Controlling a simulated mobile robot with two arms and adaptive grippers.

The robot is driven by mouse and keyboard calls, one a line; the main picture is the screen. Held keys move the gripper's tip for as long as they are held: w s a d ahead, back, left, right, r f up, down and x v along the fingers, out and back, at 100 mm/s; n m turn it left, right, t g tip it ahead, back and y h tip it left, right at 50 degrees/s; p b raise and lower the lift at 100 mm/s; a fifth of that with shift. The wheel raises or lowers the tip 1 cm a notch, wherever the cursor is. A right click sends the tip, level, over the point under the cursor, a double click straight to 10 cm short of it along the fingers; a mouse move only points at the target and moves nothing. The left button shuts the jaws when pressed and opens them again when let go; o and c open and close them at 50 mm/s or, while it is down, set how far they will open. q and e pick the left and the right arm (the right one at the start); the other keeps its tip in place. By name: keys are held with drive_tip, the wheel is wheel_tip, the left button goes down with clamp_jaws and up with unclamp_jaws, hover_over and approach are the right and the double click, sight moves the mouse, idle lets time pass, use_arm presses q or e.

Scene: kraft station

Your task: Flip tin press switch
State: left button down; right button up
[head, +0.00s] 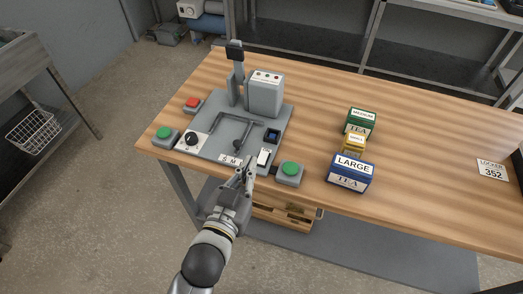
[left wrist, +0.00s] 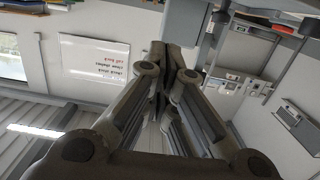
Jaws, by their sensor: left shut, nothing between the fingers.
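The tin press (head: 230,140) is a grey plate machine on the left part of the wooden table, with an upright column and a grey box at its back. A small white switch (head: 264,157) sits near the plate's front right corner. My left gripper (head: 247,166) is at the plate's front edge, just left of the switch in the head view; I cannot tell whether it touches anything. Its fingers are shut with nothing between them. In the left wrist view the closed fingers (left wrist: 166,75) point toward the room, and the switch does not show. My right gripper is not in view.
A green button box (head: 290,172) stands right of the switch. Another green button (head: 164,134), a red button (head: 193,102) and a black knob (head: 192,139) are at the left. Tea tins, including a blue one (head: 349,173), stand mid-table. The table's right part is mostly clear.

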use_arm(q)
drive_tip(key=p, duration=0.2)
hover_over(262, 160)
drive_tip(key=shift+s+f, duration=0.1)
drive_tip(key=shift+f, duration=0.45)
wheel_tip(262, 160, down, 2)
drive_tip(key=shift+f, duration=0.95)
